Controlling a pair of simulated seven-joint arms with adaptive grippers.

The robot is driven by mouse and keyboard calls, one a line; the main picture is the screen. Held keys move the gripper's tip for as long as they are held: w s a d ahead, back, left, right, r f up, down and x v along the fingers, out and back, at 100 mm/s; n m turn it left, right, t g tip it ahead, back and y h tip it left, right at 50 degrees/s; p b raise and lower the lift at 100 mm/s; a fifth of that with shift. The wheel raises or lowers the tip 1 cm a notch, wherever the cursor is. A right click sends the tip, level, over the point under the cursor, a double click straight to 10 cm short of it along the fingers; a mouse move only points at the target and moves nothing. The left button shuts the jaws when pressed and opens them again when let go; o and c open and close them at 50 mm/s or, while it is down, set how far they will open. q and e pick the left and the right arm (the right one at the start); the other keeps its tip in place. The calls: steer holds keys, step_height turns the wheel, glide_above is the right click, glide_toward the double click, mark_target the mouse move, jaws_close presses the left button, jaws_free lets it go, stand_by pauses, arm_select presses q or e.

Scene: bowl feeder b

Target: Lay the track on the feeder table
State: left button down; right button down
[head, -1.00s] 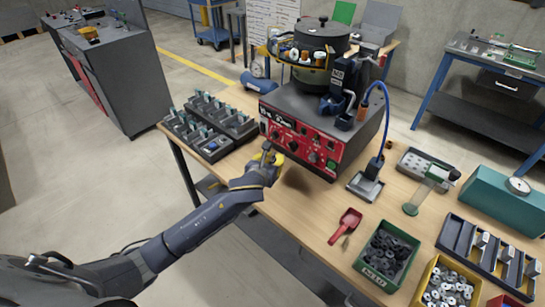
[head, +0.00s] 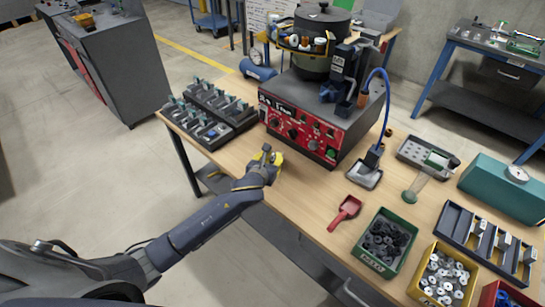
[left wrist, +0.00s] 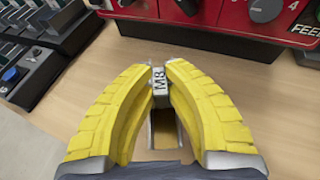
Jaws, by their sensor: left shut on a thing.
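My left gripper (head: 268,153) is over the front edge of the workbench, in front of the red panel of the feeder. The bowl feeder (head: 318,105) is a dark box with a red control panel and a dark bowl on top. My right gripper is not in view.
Racks of small parts (head: 208,112) stand left of the feeder. To the right are a red scoop (head: 346,210), a green bin (head: 366,262), a yellow bin (head: 421,290), a dark slotted tray (head: 452,216) and a teal box (head: 490,188). The wood beside my gripper is clear.

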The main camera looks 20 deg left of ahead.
arm_select(q)
steer(key=shift+f, duration=0.55)
stand_by(0.5)
steer(key=c, duration=1.4)
jaws_free()
steer(key=shift+o, duration=0.2)
steer(key=v, duration=1.2)
steer(key=s+a+f+n+g+y, duration=0.2)
steer(key=s+a+f+n, duration=0.15)
steer(key=s+n, duration=0.55)
steer(key=s+a+f+n+g+y, duration=0.1)
steer(key=s+a+f+n+g, duration=0.1)
steer(key=s+a+n, duration=0.55)
steer(key=s+a+f+n+g+y, duration=0.1)
steer(key=s+f+n+g+y, duration=0.1)
steer(key=s+n, duration=0.9)
steer(key=d+f+n+g+h, duration=0.1)
steer(key=d+f+g+h, duration=0.15)
steer(key=f, duration=1.35)
steer(key=d+f+n+g+h, duration=0.1)
steer(key=d+f, duration=0.2)
steer(key=f, duration=1.3)
steer(key=s+f+n+g+h, duration=0.1)
steer(key=s+f+n+g, duration=0.1)
steer(key=s+f, duration=1.8)
steer(key=shift+s+d+n+g, duration=0.15)
steer(key=shift+s+n+g, duration=0.2)
steer(key=shift+s+n, duration=0.3)
